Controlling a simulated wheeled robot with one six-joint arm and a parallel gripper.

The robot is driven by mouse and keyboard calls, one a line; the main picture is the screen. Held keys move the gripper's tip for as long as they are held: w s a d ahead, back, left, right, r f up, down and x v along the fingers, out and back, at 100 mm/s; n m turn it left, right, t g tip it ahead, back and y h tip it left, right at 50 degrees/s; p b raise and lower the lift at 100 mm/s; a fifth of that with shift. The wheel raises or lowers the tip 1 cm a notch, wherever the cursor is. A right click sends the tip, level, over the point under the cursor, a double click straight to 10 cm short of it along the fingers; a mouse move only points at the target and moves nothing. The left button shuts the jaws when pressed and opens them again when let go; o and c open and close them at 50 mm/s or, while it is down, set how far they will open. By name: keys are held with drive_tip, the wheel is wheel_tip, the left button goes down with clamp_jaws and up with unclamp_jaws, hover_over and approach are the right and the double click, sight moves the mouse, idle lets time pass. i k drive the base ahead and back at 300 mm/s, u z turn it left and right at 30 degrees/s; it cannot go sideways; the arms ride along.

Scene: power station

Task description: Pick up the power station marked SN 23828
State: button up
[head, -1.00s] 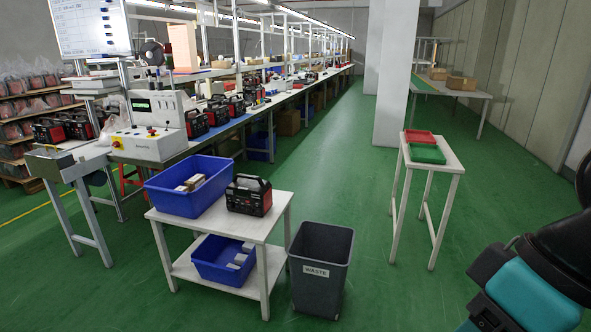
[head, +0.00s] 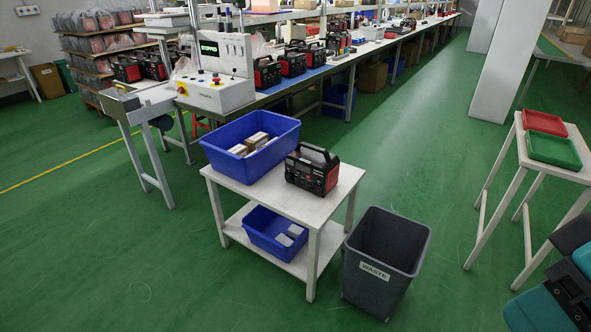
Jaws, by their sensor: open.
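A black and red power station (head: 312,169) with a top handle stands upright on the white two-level cart (head: 338,192), to the right of a blue bin. More power stations of the same look stand on the long bench, such as one (head: 267,73) beside the white machine and another (head: 292,63) to its right. Others (head: 127,70) stand further left, behind the roller conveyor. No serial number is legible on any of them. My gripper is out of view; only a teal and black part of my arm shows at the lower right, away from the cart.
A blue bin (head: 222,152) with small boxes is on the cart, and a second blue bin (head: 262,236) on its lower shelf. A grey waste bin (head: 375,265) stands right of the cart. A small table (head: 560,177) holds red and green trays. Green floor in front is clear.

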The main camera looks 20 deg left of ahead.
sight(312, 169)
drive_tip(key=u, duration=1.95)
drive_tip(key=i, duration=3.1)
drive_tip(key=z, duration=2.6)
drive_tip(key=i, duration=0.55)
drive_tip(key=u, duration=0.15)
